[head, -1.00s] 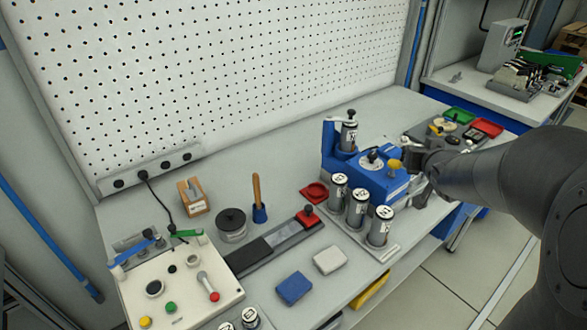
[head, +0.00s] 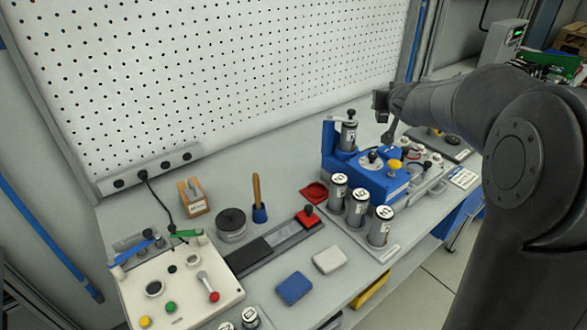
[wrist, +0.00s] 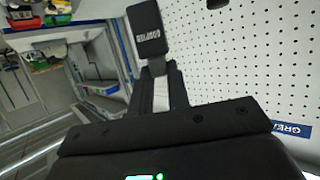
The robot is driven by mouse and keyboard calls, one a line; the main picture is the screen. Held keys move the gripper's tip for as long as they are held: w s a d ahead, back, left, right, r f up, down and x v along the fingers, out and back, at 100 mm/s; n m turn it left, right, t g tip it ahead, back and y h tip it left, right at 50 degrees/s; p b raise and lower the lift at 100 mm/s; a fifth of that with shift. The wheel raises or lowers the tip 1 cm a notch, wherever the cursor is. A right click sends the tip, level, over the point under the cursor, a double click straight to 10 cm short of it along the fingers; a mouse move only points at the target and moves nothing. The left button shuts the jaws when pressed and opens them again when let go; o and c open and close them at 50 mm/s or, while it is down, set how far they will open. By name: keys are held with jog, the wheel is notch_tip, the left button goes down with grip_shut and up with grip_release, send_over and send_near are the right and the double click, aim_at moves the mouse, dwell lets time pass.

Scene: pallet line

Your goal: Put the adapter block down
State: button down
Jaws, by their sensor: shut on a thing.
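My gripper (head: 386,104) is raised above the back part of the bench, just right of and behind the blue fixture (head: 378,182). In the wrist view my gripper (wrist: 158,72) is shut on a small dark block with pale lettering, the adapter block (wrist: 147,28). The block stands out beyond the fingertips, clear of any surface there. In the head view the adapter block (head: 379,100) is small and dark against the pegboard, and its detail is hard to make out.
Several labelled cylinders (head: 357,206) stand in a rack in front of the blue fixture. A tray with small parts (head: 430,175) lies right of it. The control box (head: 180,290), wooden-handled tool (head: 257,195) and black pot (head: 231,222) are to the left. The pegboard (head: 230,75) rises behind.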

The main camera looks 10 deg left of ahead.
jog(key=shift+n+y, duration=0.3)
jog(key=w+a+r, duration=0.1)
jog(key=a, duration=0.2)
jog(key=w+a, duration=0.1)
jog(key=a, duration=0.2)
jog(key=w+a+r, duration=0.1)
jog(key=w+a, duration=0.1)
jog(key=a, duration=0.1)
jog(key=shift+a+r, duration=0.3)
jog(key=w+a, duration=0.3)
jog(key=a, duration=0.7)
jog(key=w+a+f+m+h, duration=0.1)
jog(key=w+f+m+h, duration=0.15)
jog(key=f, duration=0.45)
jog(key=w+a+f+m+h, duration=0.1)
jog(key=a+f+m+h, duration=0.1)
jog(key=f+m+h, duration=0.3)
jog(key=s+a+f+m+g+h, duration=0.1)
jog(key=f, duration=0.4)
jog(key=s+a+f+m+g+h, duration=0.1)
jog(key=a+f, duration=0.1)
jog(key=f, duration=0.3)
jog(key=s+a+f+m+g+h, duration=0.1)
jog(key=a+f+h, duration=0.1)
jog(key=f, duration=0.3)
jog(key=shift+f+g, duration=0.25)
jog(key=shift+g, duration=0.15)
jog(key=shift+f, duration=0.1)
jog(key=c, duration=1.4)
grip_release()
